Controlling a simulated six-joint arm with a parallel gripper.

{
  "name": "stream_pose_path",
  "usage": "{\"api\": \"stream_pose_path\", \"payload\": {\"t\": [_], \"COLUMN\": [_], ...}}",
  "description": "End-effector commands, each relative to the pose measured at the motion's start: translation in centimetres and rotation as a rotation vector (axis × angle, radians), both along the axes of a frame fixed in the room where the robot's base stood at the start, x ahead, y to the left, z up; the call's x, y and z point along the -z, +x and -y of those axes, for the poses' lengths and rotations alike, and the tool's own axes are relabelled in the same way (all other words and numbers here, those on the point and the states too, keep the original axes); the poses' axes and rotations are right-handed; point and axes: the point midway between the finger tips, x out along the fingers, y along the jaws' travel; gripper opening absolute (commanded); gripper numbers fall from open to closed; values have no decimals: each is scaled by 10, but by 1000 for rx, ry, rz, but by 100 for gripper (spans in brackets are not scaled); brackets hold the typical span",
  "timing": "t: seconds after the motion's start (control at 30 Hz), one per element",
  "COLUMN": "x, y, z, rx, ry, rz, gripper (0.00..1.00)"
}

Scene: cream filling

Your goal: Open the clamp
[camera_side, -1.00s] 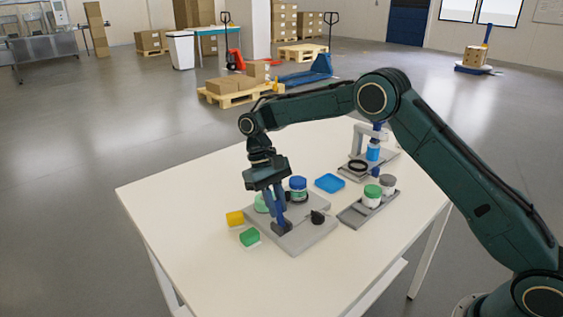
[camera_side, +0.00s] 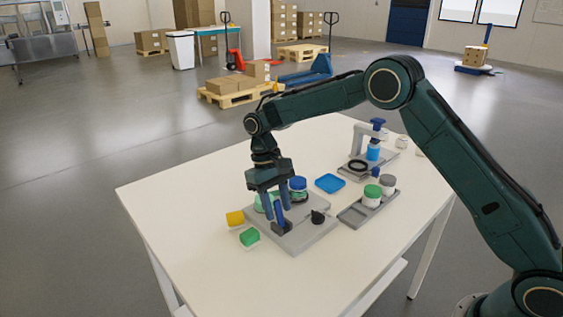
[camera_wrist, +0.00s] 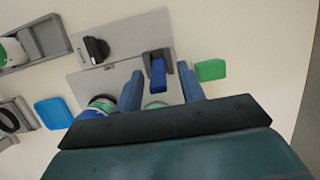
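The clamp is a dark block (camera_side: 283,228) with an upright blue lever (camera_side: 279,213), set on a grey plate (camera_side: 305,237). In the wrist view the blue lever (camera_wrist: 158,72) stands between my two fingers, with a gap on each side. My gripper (camera_side: 277,208) points down over the clamp, and its fingers are open and straddle the lever. The same gripper (camera_wrist: 161,88) shows empty in the wrist view. I cannot tell whether a finger touches the lever in the side view.
A black knob (camera_side: 318,216) and a blue-lidded jar (camera_side: 298,184) stand on the plate near my gripper. Yellow (camera_side: 235,218) and green (camera_side: 250,237) blocks lie left of it. A blue tray (camera_side: 330,183) and a grey holder with a green-lidded jar (camera_side: 372,195) stand to the right.

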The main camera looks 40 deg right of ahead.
Motion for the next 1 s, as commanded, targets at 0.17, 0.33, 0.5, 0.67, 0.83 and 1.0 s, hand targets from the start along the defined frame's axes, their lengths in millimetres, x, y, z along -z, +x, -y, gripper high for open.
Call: {"api": "stream_pose_path", "payload": {"t": [0.17, 0.33, 0.5, 0.67, 0.83, 1.0], "x": [-1, -2, -2, -2, -2, -23], "y": [-5, -8, -12, -15, -19, -17], "z": [1, 1, 2, 2, 2, 2], "rx": [-2, -4, -4, -2, -4, -4], "ry": [-6, -6, -9, -9, -10, -9], "rz": [61, 124, 187, 244, 301, 307], "gripper": [39, 39, 39, 39, 39, 39]}}
